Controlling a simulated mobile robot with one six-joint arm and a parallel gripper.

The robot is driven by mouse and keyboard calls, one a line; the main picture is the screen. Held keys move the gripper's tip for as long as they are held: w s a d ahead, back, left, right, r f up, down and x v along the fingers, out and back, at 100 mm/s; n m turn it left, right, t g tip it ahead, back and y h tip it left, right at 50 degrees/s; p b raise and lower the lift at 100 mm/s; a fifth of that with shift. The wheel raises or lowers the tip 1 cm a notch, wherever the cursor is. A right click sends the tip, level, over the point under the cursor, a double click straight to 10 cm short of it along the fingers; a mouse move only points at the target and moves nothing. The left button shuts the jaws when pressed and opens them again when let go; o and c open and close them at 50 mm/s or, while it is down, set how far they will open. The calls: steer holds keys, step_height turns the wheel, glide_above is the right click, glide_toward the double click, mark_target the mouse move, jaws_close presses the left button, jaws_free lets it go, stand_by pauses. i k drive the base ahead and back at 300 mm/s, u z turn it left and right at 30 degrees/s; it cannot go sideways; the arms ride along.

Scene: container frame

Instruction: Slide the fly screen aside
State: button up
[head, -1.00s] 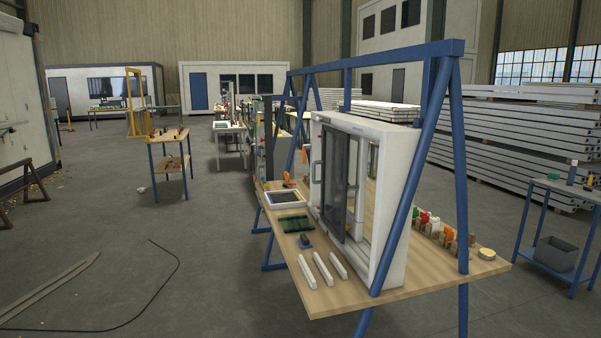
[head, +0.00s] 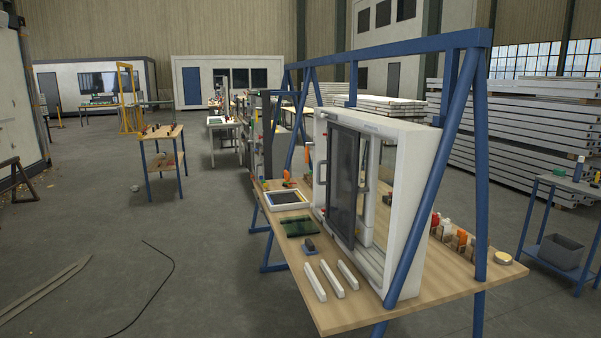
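The fly screen (head: 343,183) is a dark mesh panel in a dark frame. It stands upright in the left part of a thick white window frame (head: 415,190) on the wooden workbench (head: 350,312). To its right the frame's opening shows a pale inner profile and the bench beyond. A handle-like bar (head: 321,172) shows at the left side of the frame. My gripper is not in view.
White bars (head: 329,279), a dark block (head: 309,245), green pieces (head: 297,227) and a framed tray (head: 287,199) lie on the bench before the window. Blue trestle posts (head: 440,160) rise around it. The floor at left is mostly clear, with a cable (head: 155,285).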

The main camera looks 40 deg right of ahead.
mark_target(343, 146)
steer(key=u, duration=0.4)
steer(key=i, duration=1.55)
steer(key=u, duration=0.05)
